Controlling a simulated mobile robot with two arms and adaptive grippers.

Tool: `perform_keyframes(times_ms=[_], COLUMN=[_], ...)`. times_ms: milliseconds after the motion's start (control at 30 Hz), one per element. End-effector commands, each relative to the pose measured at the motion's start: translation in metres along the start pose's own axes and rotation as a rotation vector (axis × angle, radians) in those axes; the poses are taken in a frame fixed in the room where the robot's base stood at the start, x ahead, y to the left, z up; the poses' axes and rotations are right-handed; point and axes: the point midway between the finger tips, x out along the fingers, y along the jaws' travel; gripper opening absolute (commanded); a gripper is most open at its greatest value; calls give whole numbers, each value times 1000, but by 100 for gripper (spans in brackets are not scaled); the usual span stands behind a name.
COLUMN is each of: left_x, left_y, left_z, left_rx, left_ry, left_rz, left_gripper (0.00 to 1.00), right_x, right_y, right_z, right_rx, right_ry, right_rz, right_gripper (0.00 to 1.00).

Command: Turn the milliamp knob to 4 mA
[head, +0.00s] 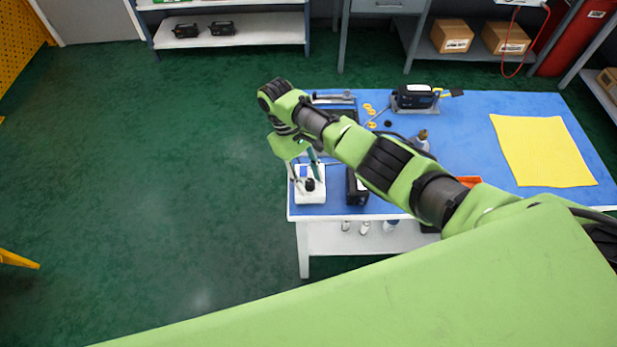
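A small white box, which looks like the milliamp source (312,196), sits at the near left corner of the blue-topped table. A black knob (310,185) and a small blue display (303,171) show on its top. The knob's scale and pointer are too small to read. My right gripper (304,171) points down over this box from the far side. Its two fingers look apart, with the knob just in front of them and nothing visible between them. I cannot tell whether a finger touches the box. My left gripper is out of view.
A black device (357,188) stands close right of the white box. Behind are a positioner-like unit (414,97), yellow rings (370,109) and a bottle (422,140). A yellow cloth (543,150) lies at right. My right arm hides the table's middle.

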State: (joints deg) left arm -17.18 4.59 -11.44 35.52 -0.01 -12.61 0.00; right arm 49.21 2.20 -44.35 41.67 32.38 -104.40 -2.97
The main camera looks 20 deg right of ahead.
Motion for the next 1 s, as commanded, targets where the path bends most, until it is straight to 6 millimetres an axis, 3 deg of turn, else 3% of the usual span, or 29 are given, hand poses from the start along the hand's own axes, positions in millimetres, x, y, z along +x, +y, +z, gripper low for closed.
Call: perform_keyframes(times_ms=[300,433,800,1000], left_x=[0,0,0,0], left_y=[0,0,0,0], left_z=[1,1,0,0], left_rx=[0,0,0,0], left_ry=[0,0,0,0], left_rz=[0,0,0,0], left_gripper=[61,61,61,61], right_x=[-1,-11,-86,-113], right_y=[0,0,0,0], right_z=[0,-1,-1,-1], right_rx=[1,0,1,0], right_ry=[-1,2,2,0], right_rz=[0,0,0,-1], right_gripper=[36,36,36,36])
